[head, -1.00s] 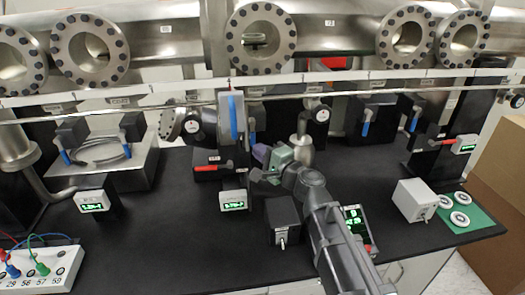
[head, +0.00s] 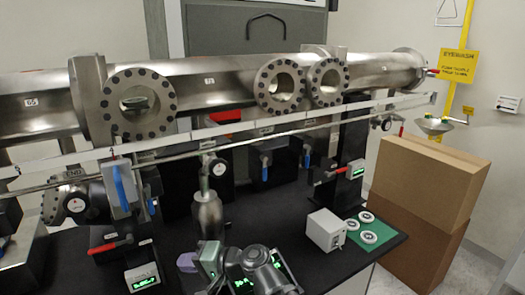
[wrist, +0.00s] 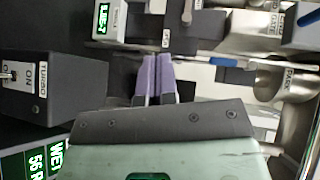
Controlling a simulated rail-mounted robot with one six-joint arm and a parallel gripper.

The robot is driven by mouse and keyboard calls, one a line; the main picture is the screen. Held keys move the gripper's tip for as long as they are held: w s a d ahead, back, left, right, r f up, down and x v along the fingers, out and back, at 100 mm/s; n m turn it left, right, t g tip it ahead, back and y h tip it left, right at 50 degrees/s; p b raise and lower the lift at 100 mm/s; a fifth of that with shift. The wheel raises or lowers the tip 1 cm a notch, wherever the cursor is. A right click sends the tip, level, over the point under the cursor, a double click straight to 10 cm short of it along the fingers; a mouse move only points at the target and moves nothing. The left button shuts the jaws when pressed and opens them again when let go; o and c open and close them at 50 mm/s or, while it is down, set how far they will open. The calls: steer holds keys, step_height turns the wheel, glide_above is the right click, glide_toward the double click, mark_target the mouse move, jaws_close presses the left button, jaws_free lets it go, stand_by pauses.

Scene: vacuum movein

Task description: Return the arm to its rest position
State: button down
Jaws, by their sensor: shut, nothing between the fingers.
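My gripper (head: 187,263) is at the bottom centre of the head view, low over the black bench. Its purple fingers and pale green body show, and part of my arm runs out of the bottom of the picture. In the wrist view my gripper (wrist: 158,78) has its two purple fingers side by side, shut, with nothing between them. A dark box marked TURBO (wrist: 40,90) with a toggle switch is to the left of the fingers. A lit green readout (wrist: 35,160) is at the lower left.
A flanged steel pipe (head: 215,90) spans above the bench. A metal vessel (head: 207,215) stands just behind my gripper. A white switch box (head: 325,231) and a green mat (head: 352,240) with white rings are to the right. Cardboard boxes (head: 420,185) stand beyond the bench's right end.

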steer(key=d+f+n+h, duration=0.1)
steer(key=d+f+h, duration=0.1)
steer(key=d+f, duration=0.1)
steer(key=d+f+n+g+h, duration=0.1)
steer(key=d+f+h, duration=0.2)
steer(key=d, duration=0.2)
steer(key=d+f+h, duration=0.2)
steer(key=d+f, duration=0.1)
steer(key=d, duration=0.1)
steer(key=shift+s+d+f+n+g+h, duration=0.3)
steer(key=shift+s+d+f+n, duration=0.05)
steer(key=shift+d+f+n, duration=0.05)
steer(key=d+f+m+h, duration=0.1)
steer(key=d+h, duration=0.3)
steer(key=d, duration=0.9)
steer(key=d+f+m+h, duration=0.2)
steer(key=d+h, duration=0.1)
steer(key=d, duration=0.9)
steer(key=shift+d+f+h, duration=0.35)
steer(key=shift+f+h, duration=0.05)
